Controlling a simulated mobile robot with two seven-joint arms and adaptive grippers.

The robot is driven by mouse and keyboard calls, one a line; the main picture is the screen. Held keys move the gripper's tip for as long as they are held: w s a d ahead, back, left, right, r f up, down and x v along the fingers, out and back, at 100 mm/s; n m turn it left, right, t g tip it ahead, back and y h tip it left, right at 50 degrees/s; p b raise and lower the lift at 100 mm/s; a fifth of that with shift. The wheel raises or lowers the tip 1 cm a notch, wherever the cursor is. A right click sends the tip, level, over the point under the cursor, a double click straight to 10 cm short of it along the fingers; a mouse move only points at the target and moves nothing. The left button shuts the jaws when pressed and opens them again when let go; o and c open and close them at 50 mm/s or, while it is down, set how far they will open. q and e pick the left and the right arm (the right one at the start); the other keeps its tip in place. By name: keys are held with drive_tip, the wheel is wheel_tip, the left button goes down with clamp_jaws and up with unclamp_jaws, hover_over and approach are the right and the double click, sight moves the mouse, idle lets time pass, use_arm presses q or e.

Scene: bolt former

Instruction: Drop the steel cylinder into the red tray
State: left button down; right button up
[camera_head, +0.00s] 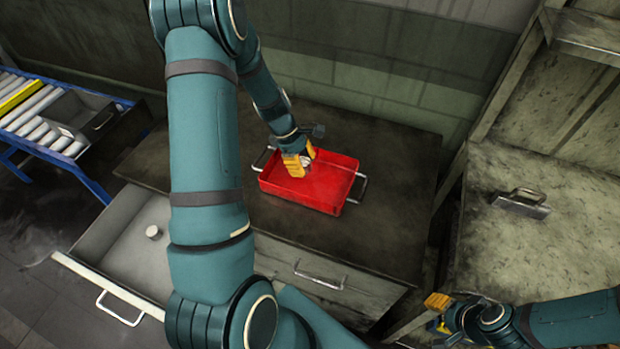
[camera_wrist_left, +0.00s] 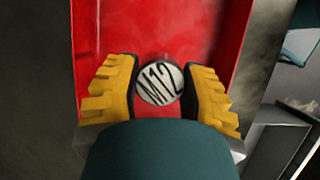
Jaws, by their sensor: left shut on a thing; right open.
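The red tray (camera_head: 325,188) lies on the dark bench top and has a metal handle at each end. My left gripper (camera_head: 304,166) is over the left part of the tray. In the left wrist view my left gripper (camera_wrist_left: 160,88) is shut on the steel cylinder (camera_wrist_left: 160,84), whose round end reads "M12". The red tray floor (camera_wrist_left: 168,25) shows behind it; I cannot tell whether the cylinder touches it. My right gripper (camera_head: 437,304) is open at the lower right, away from the tray, and partly hidden by its own arm.
An open drawer (camera_head: 122,232) below the bench holds a small pale cylinder (camera_head: 153,231). The bench top (camera_head: 385,235) is clear around the tray. A roller conveyor (camera_head: 45,125) with a grey bin stands at the left. A grey metal handle (camera_head: 522,203) is on the right surface.

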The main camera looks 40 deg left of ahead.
use_arm(q)
drive_tip(key=shift+f, duration=0.15)
drive_tip(key=shift+c, duration=2.3)
unclamp_jaws()
drive_tip(key=v, duration=1.2)
